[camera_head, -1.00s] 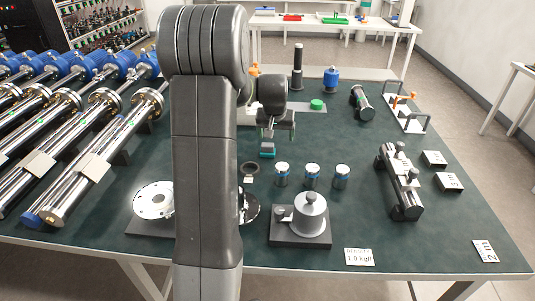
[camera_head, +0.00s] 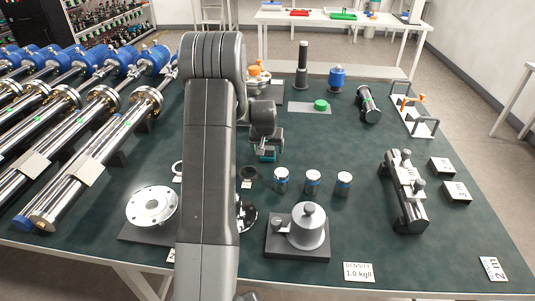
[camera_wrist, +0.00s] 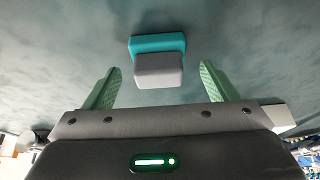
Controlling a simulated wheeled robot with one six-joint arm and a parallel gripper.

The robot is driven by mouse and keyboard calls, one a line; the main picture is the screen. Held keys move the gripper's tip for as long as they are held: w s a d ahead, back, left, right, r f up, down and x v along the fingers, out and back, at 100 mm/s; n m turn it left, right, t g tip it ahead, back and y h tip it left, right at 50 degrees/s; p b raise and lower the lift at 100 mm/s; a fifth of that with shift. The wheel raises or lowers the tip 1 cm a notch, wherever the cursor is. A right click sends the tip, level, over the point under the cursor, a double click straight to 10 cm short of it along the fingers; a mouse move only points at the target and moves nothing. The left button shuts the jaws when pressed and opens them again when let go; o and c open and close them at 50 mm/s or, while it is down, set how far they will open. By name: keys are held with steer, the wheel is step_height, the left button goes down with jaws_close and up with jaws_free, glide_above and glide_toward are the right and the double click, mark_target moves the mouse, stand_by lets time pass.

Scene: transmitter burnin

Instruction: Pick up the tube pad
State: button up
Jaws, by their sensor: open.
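The tube pad appears to be the small block with a teal part and a grey part (camera_wrist: 158,45) on the dark green table, in the wrist view. In the head view its teal edge (camera_head: 267,156) shows just below my gripper (camera_head: 265,147), which hides most of it. In the wrist view my gripper (camera_wrist: 161,72) is open, with one green finger on each side of the block. There is a gap between the block and each finger. I cannot tell the exact height of the fingertips over the table.
Several small metal cylinders (camera_head: 312,182) stand right of and nearer than the pad. A dark ring (camera_head: 248,173) lies just left of them. A green disc (camera_head: 321,105) lies on a grey plate behind. A weight on a base (camera_head: 308,228) stands in front. Long metal tubes (camera_head: 95,165) fill the left.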

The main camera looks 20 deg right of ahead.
mark_target(268, 148)
steer(key=shift+w+d+f, duration=0.2)
steer(key=shift+f, duration=0.45)
steer(key=shift+c, duration=0.4)
steer(key=c, duration=1)
steer(key=shift+r, duration=0.15)
step_height(268, 148, up, 10)
steer(key=shift+f, duration=0.1)
